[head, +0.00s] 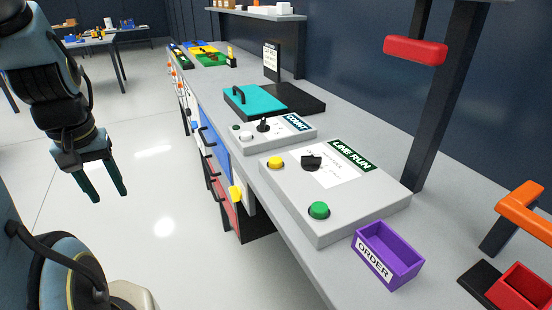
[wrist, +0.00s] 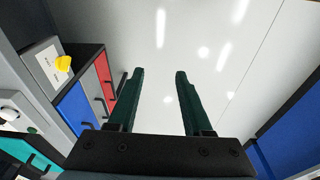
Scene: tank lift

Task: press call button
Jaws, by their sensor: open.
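My gripper (head: 104,192) is open and empty in the head view, hanging over the floor left of the bench. Its two green fingers also show in the wrist view (wrist: 159,76), apart with only floor between them. A yellow knob or button (head: 235,193) sits at the bench's front side by the drawers. It shows on a light labelled box in the wrist view (wrist: 63,63), left of my fingers and apart from them. A yellow button (head: 276,162) and a green button (head: 319,210) sit on the LINE RUN panel (head: 330,225). No label reading "call" is legible.
The bench (head: 285,265) runs away to the back. It carries a smaller panel (head: 300,135) with a joystick, a teal lid (head: 255,101) and a purple ORDER tray (head: 420,268). Red and blue drawers with handles face the aisle. The floor (head: 160,200) left of the bench is clear.

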